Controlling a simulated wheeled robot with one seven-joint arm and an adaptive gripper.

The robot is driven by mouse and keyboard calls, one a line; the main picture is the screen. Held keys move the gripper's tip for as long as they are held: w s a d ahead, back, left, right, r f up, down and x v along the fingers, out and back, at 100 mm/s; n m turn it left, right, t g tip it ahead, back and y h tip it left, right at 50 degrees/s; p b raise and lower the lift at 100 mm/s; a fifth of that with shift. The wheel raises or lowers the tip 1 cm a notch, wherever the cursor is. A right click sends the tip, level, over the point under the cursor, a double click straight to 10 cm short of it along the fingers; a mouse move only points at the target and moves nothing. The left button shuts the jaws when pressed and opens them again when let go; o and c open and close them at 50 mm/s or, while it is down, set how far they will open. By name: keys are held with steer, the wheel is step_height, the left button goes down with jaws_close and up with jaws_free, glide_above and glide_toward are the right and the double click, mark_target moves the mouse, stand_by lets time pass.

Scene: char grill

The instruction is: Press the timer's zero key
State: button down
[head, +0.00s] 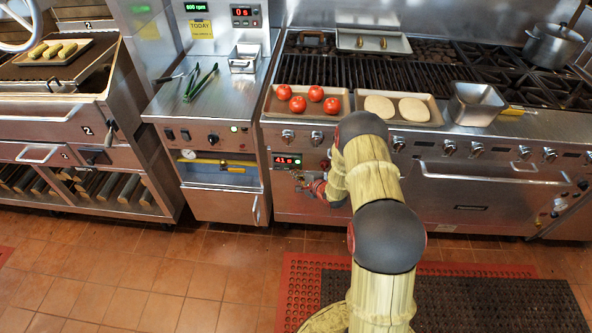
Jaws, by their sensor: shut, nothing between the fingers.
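A timer panel with a red display reading about 41 s (287,160) is set in the front of the grill, below the tray of tomatoes. Its keys are too small to tell apart, so I cannot pick out the zero key. My gripper (309,184) is shut and empty, just below and right of that display. I cannot tell whether it touches the panel. A second red display reading 0 s (241,12) is on the back panel above the left counter.
A tomato tray (344,108) and a tray with two pale rounds (434,112) rest along the grill's front edge, above my arm. Knobs (399,143) line the front. Tongs (201,82) lie on the left counter. The tiled floor (150,270) at left is clear.

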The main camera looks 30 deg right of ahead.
steer(key=shift+w+d, duration=0.1)
steer(key=shift+w, duration=0.05)
stand_by(0.5)
steer(key=shift+s+a+p, duration=0.35)
steer(key=shift+s+a, duration=0.1)
steer(key=shift+s, duration=0.25)
steer(key=shift+s, duration=0.1)
steer(key=s+a+p, duration=0.1)
steer(key=s, duration=0.1)
steer(key=s+a, duration=0.1)
steer(key=s, duration=0.1)
steer(key=shift+a+p, duration=0.35)
steer(key=shift+a, duration=0.05)
stand_by(0.6)
